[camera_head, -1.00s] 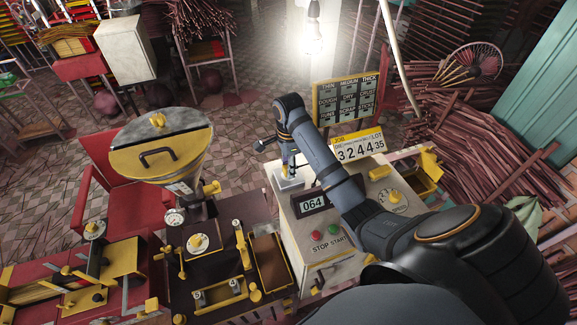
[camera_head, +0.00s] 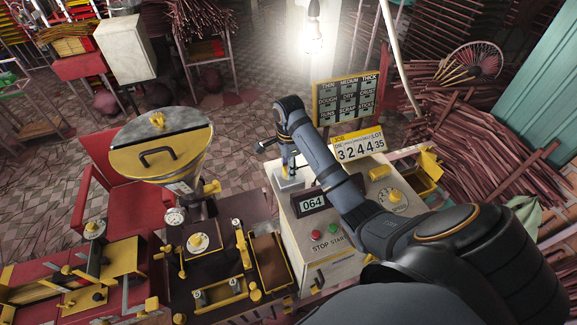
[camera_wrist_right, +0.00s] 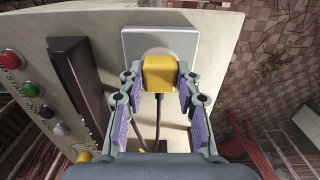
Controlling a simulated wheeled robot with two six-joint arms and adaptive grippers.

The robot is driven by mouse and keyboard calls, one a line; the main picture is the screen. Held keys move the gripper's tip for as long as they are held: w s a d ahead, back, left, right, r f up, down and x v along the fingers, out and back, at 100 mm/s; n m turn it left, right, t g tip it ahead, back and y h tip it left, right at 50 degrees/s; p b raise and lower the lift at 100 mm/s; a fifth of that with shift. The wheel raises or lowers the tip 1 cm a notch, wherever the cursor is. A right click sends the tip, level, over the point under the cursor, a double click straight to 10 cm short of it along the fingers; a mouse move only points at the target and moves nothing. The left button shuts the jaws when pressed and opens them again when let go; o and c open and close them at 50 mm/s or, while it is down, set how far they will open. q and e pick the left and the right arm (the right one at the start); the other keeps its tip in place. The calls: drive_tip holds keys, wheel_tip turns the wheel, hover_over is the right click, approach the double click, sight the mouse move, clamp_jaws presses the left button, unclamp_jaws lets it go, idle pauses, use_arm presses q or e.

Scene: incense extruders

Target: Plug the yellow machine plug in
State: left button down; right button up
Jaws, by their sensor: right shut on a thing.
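The yellow plug (camera_wrist_right: 161,73) is held between the fingertips of my right gripper (camera_wrist_right: 159,82) in the right wrist view. A dark cable hangs down from the plug between the fingers. In the head view, my right gripper (camera_head: 289,163) points down at the cabinet's far left top corner, where the white plate (camera_head: 290,183) shows. My left gripper is out of view.
The yellow-lidded hopper machine (camera_head: 160,150) stands left of the cabinet. The cabinet carries a counter display (camera_head: 313,203) and red (camera_head: 317,234) and green buttons. A sign board (camera_head: 347,98) stands behind it. Bundles of sticks (camera_head: 470,155) lie at the right.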

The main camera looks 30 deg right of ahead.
drive_tip(key=o, duration=1.2)
drive_tip(key=shift+o, duration=0.2)
